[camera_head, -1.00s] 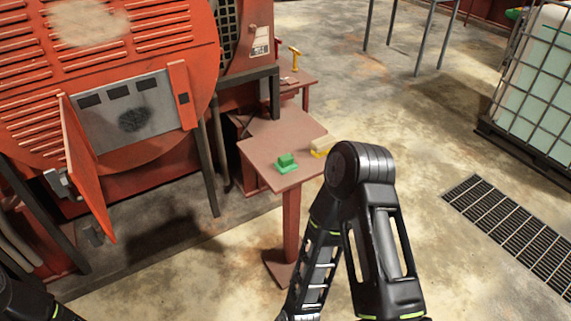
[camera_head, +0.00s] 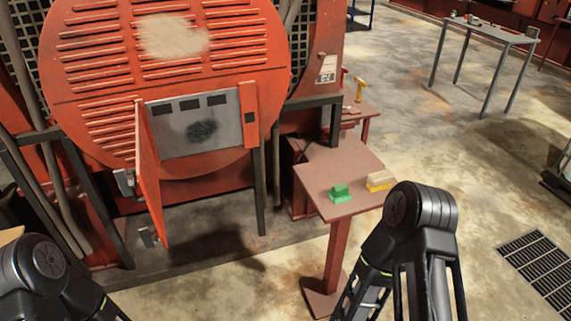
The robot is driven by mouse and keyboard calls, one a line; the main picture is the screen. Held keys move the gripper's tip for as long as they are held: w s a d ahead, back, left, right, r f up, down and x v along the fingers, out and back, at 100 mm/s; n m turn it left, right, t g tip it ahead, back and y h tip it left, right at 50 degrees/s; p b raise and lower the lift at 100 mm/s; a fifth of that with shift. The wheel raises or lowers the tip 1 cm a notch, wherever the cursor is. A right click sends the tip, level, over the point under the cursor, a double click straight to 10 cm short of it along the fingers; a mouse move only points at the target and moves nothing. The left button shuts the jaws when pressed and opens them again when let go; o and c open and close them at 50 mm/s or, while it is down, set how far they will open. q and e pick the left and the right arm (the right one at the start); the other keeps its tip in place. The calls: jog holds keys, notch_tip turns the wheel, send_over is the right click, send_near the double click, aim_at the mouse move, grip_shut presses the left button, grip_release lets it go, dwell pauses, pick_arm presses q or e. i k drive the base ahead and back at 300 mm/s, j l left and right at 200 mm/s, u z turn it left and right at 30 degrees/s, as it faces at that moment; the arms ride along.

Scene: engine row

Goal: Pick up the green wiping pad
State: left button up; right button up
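The green wiping pad (camera_head: 340,193) lies on the small red-brown pedestal table (camera_head: 326,175), near its front left part. It has a flat base with a raised block on top. Nothing is touching it except the table. My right arm stands in the lower right, in front of the table and to the right of the pad. My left arm shows at the lower left corner, well away from the pad. Neither gripper shows in the head view, so I cannot see their fingers.
A yellow pad with a pale block (camera_head: 380,181) sits on the table, right of the green one. A large red engine housing (camera_head: 170,75) stands behind, its orange door (camera_head: 150,185) swung open. A grey table (camera_head: 488,31) stands far right. Floor in front is clear.

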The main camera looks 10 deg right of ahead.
aim_at(339, 194)
jog(key=l+u, duration=0.15)
jog(key=u, duration=0.3)
jog(key=l+u, duration=0.2)
jog(key=u, duration=0.25)
jog(key=l+u, duration=0.1)
jog(key=l, duration=0.3)
jog(key=k+l+u, duration=0.15)
jog(key=l, duration=0.25)
jog(key=k+l+u, duration=0.1)
jog(key=l, duration=0.3)
jog(key=k+l+u, duration=0.15)
jog(key=l, duration=0.25)
jog(key=k+l+u, duration=0.1)
jog(key=l, duration=0.25)
